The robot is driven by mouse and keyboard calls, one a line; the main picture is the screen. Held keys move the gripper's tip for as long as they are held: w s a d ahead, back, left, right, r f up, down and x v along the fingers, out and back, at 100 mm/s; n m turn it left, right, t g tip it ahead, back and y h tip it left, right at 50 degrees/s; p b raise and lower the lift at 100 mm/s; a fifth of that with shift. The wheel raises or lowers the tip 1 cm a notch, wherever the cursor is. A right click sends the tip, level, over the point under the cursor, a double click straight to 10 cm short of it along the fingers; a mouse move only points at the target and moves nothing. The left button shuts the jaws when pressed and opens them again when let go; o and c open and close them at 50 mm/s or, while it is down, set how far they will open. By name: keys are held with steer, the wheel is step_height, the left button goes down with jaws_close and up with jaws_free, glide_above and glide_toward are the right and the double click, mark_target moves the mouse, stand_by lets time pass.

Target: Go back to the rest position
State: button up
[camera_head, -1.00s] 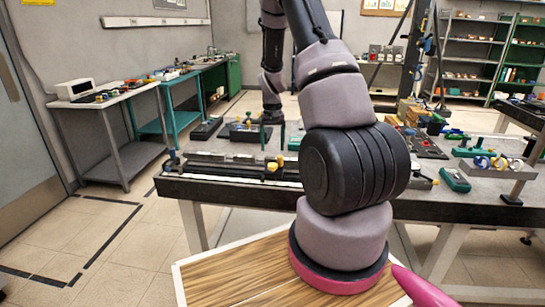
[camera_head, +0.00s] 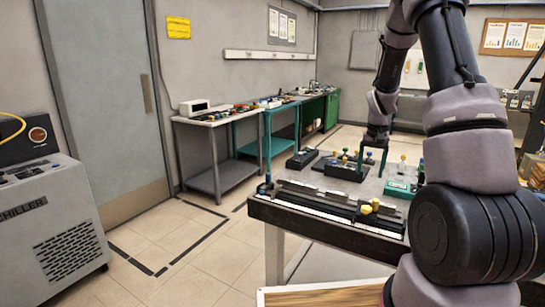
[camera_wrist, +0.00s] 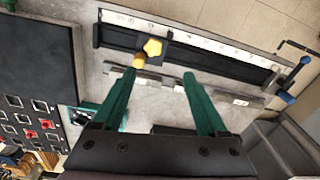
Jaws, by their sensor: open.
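My gripper (camera_head: 373,158) hangs over the grey table in the head view, with its green fingers pointing down. In the wrist view, my gripper (camera_wrist: 157,80) is open, its two green fingers apart and nothing between them but table surface and part of a metal strip. A long black rail (camera_head: 325,208) with a white scale runs along the table's front edge, below and left of the gripper. The rail (camera_wrist: 195,58) also shows in the wrist view, with a yellow knob (camera_wrist: 152,47) close to the left fingertip.
A black box (camera_head: 346,171) and a green box (camera_head: 399,188) stand on the table by the gripper. A panel with sockets (camera_wrist: 35,110) lies left in the wrist view. A chiller (camera_head: 55,225) stands at far left. The floor (camera_head: 190,250) between it and the table is clear.

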steer(key=s+a+r+t, duration=0.1)
steer(key=s+a+r, duration=0.25)
steer(key=r, duration=0.35)
steer(key=s+a+r+t+y, duration=0.1)
steer(key=s+a+r, duration=0.1)
steer(key=s+r, duration=0.35)
steer(key=s+a+r+t, duration=0.1)
steer(key=s+a+r, duration=0.15)
steer(key=r, duration=0.55)
steer(key=s+a+r+t, duration=0.1)
steer(key=s+a+r, duration=0.2)
steer(key=s, duration=0.4)
steer(key=s+a+r+t, duration=0.2)
steer(key=s+a+r, duration=0.1)
steer(key=s, duration=0.5)
steer(key=shift+a+r+n+t+y, duration=0.3)
steer(key=shift+r+y, duration=0.1)
steer(key=shift+r, duration=0.2)
